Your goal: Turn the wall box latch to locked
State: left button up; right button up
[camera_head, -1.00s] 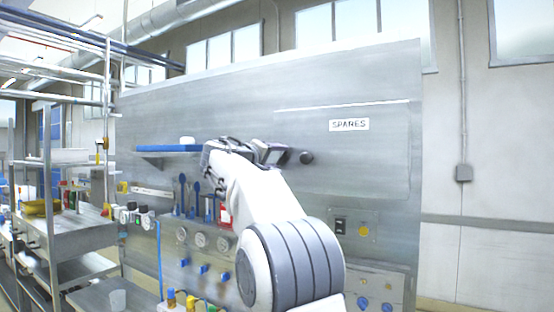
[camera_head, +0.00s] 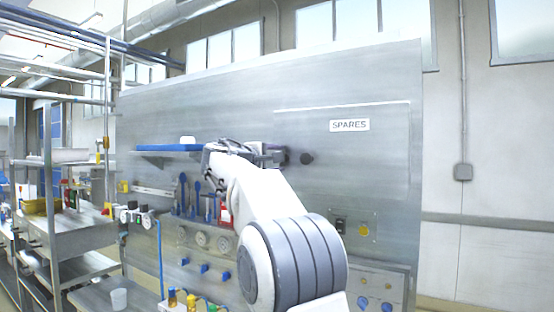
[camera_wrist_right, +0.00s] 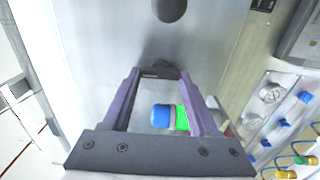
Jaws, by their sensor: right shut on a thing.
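The wall box door (camera_head: 380,165) is a flat grey panel with a SPARES label (camera_head: 349,125) on it. A dark round knob (camera_head: 306,158) stands out near its left edge, and it also shows at the top of the right wrist view (camera_wrist_right: 170,9). My right gripper (camera_head: 282,157) is at the door's left edge, just left of the knob. In the right wrist view, my right gripper's fingertips (camera_wrist_right: 158,73) are shut on a small dark piece, the latch (camera_wrist_right: 166,70). The fingers mostly hide it, so its exact angle is unclear. My left gripper is out of view.
A blue shelf (camera_head: 170,149) sticks out of the wall left of my right gripper. Below are hanging blue tools (camera_head: 197,190), gauges, blue valves and a switch (camera_head: 340,225). A metal rack (camera_head: 75,232) stands at the left.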

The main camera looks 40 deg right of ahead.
dwell(0.3)
jog(key=o, duration=1.4)
jog(key=shift+a, duration=0.1)
jog(key=b+v, duration=0.4)
jog(key=v, duration=0.6)
jog(key=shift+a, duration=0.2)
